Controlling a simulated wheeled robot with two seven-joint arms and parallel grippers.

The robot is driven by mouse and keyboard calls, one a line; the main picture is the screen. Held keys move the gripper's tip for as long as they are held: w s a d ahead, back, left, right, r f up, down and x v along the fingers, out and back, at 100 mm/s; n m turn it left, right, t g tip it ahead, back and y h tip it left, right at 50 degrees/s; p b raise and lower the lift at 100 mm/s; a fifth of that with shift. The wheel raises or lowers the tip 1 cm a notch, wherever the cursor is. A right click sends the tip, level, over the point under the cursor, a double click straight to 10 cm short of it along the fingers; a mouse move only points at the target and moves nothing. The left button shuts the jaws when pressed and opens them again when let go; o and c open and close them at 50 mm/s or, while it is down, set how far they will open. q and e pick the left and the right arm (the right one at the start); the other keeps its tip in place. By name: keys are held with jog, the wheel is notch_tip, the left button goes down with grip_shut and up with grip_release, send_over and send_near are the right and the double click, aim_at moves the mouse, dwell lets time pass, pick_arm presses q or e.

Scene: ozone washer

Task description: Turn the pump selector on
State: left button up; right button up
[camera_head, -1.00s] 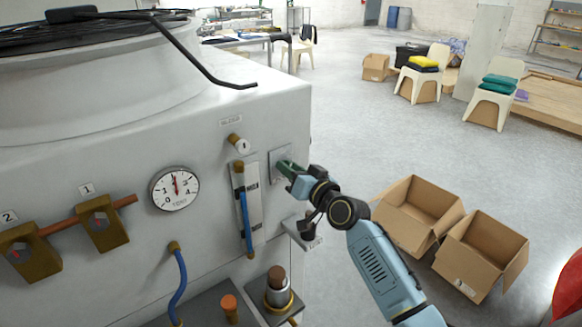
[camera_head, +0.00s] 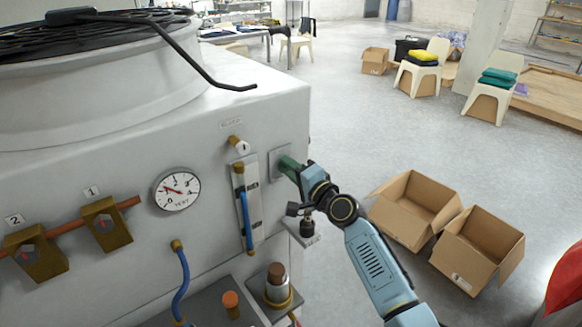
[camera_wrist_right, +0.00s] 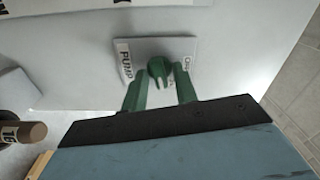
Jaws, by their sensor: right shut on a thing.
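The pump selector (camera_wrist_right: 160,70) is a small green knob on a pale plate (camera_wrist_right: 182,46) marked PUMP, seen in the right wrist view. In the head view, the plate (camera_head: 275,163) is on the white machine's front, near its right edge, and the knob is hidden. My right gripper (camera_wrist_right: 160,84) has green fingers, one on each side of the knob, and is shut on it. In the head view, my right gripper (camera_head: 288,166) reaches the plate from the right. My left gripper is not in view.
A round gauge (camera_head: 176,189) has its needle pointing up and left. A blue tube flowmeter (camera_head: 246,208) and a small knob (camera_head: 240,146) are left of the plate. A small fitting (camera_head: 307,228) stands below my wrist. Open cardboard boxes (camera_head: 478,250) are on the floor at right.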

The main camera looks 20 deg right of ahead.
jog(key=shift+m, duration=1.1)
jog(key=shift+f, duration=0.1)
jog(key=o, duration=0.6)
jog(key=shift+v, duration=6.7)
